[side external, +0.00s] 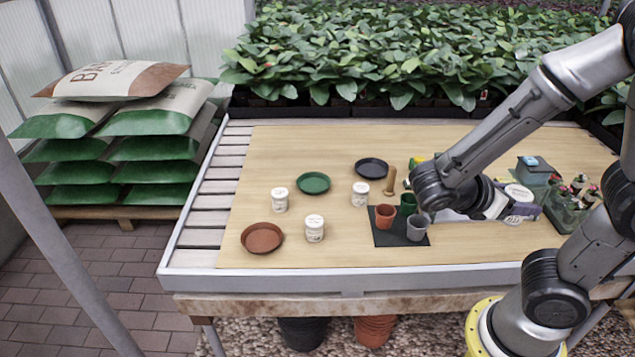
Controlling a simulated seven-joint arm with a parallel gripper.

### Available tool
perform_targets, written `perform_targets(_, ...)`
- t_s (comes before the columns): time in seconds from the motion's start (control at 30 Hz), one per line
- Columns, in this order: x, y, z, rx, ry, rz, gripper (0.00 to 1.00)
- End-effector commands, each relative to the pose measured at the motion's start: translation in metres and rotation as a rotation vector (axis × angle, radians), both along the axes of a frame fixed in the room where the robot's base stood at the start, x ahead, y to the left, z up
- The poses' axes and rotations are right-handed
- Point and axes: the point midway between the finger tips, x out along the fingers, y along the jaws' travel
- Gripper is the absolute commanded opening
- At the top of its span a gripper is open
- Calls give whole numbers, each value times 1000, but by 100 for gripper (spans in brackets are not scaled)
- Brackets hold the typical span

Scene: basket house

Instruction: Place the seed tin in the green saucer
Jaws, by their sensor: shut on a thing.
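The green saucer (313,183) lies empty on the wooden table top, left of its middle. White lidded tins with small labels stand upright near it: one to its left (280,200), one in front (314,229) and one to its right (360,195). Their labels are too small to read, so I cannot tell which is the seed tin. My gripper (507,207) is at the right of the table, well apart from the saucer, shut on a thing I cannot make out. Its fingertips are largely hidden, with pale, lettered surfaces beside them.
A terracotta saucer (262,238) and a black saucer (371,168) lie on the table. Small pots stand on a dark mat (388,240) below my wrist, near a wooden tool (390,181). A green crate (572,208) is at right. Leafy plants line the back.

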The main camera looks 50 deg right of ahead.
Motion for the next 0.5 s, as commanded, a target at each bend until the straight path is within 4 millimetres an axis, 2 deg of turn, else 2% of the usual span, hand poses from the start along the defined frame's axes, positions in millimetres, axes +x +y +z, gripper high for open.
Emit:
perform_targets(0.27,10,56,-31,-3,2,-500,5)
perform_targets(0.37,23,81,-40,-3,0,-739,5)
perform_targets(0.5,52,115,-46,-2,-2,-1105,5)
